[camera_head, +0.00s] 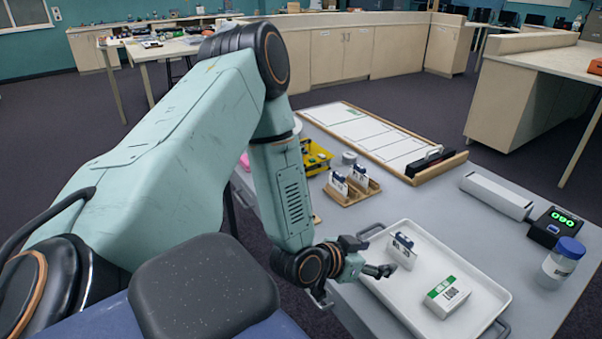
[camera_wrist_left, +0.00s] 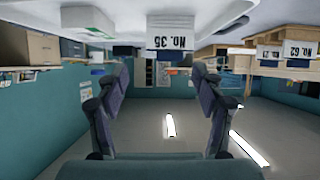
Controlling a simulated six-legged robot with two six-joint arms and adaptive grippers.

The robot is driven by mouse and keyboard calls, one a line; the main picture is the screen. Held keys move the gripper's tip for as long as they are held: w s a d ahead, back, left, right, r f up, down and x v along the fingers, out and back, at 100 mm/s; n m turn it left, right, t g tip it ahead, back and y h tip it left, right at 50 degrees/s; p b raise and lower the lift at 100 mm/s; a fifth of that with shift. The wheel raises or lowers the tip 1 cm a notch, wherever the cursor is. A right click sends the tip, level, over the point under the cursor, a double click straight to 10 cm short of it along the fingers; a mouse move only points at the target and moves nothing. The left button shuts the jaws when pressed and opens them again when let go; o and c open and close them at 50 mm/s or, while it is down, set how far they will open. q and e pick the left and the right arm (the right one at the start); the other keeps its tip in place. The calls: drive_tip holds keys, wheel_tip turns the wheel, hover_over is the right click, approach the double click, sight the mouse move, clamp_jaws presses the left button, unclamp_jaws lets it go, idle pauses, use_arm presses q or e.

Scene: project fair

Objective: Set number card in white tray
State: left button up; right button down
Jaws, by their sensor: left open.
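A white number card (camera_head: 403,248) stands on the white tray (camera_head: 478,270), near its far left part. The wrist view is upside down and shows this card, marked "No. 35" (camera_wrist_left: 168,35), ahead of the fingers and between their lines. My left gripper (camera_head: 380,270) is low over the tray's left side, close to the card. In the wrist view its two fingers (camera_wrist_left: 160,78) are spread apart with nothing between them. The card looks free of both fingers. My right gripper is not in view.
A white and green box (camera_head: 447,296) lies in the tray. A wooden holder (camera_head: 347,197) with more cards stands behind the tray, beside a yellow bin (camera_head: 316,160). A wood-framed board (camera_head: 375,138) lies further back. A blue-lidded jar (camera_head: 560,262) and a digital display (camera_head: 556,228) stand right.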

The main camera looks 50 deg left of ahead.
use_arm(q)
drive_tip(key=s+d+f+g, duration=0.1)
drive_tip(key=s+f, duration=0.1)
drive_tip(key=s, duration=0.1)
drive_tip(key=s+d+f+g, duration=0.2)
drive_tip(key=s+f, duration=0.1)
drive_tip(key=s+d+f+g, duration=0.1)
drive_tip(key=s+d+f, duration=0.1)
drive_tip(key=s, duration=0.1)
drive_tip(key=shift+f+g, duration=0.4)
drive_tip(key=s+d+f+n+g+y, duration=0.1)
drive_tip(key=s+f+g, duration=0.1)
drive_tip(key=s, duration=0.8)
drive_tip(key=s+f+g+y, duration=0.1)
drive_tip(key=s+f+g, duration=0.2)
drive_tip(key=s, duration=0.8)
drive_tip(key=shift+d+f+n+g, duration=0.15)
drive_tip(key=shift+d+n+g, duration=0.25)
drive_tip(key=shift+g, duration=0.8)
wheel_tip(320, 180, down, 2)
drive_tip(key=b, duration=0.2)
drive_tip(key=shift+f+b, duration=0.2)
drive_tip(key=shift+b, duration=0.1)
